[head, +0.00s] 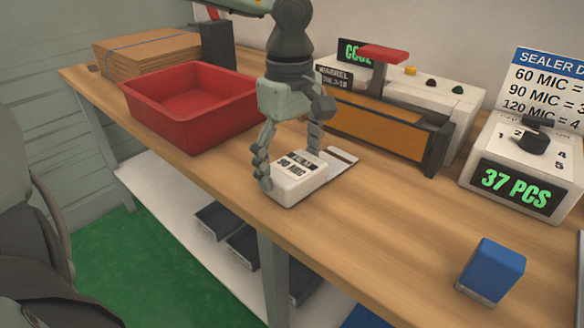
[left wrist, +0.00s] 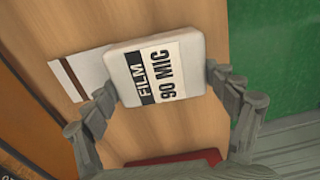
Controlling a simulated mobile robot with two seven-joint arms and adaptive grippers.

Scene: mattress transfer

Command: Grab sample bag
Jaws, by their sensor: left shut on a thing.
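The sample bag (head: 302,188) is a thick white pouch with a printed label reading "FILM 90 MIC". It is over the wooden bench near the front edge, in front of the sealer. A thin flat white piece with a dark stripe (head: 342,159) extends from beside it. My left gripper (head: 292,168) points down with its fingers on two opposite sides of the bag, shut on it. In the left wrist view the bag (left wrist: 165,70) sits between both fingertips, label facing the camera. I cannot tell whether it touches the bench. My right gripper is not in view.
A red tray (head: 190,125) stands left of the bag, with flat cardboard (head: 150,52) behind it. The bar sealer (head: 385,130) is behind the bag. A dial box showing "37 PCS" (head: 520,180) and a blue block (head: 497,265) are to the right. Bench between is clear.

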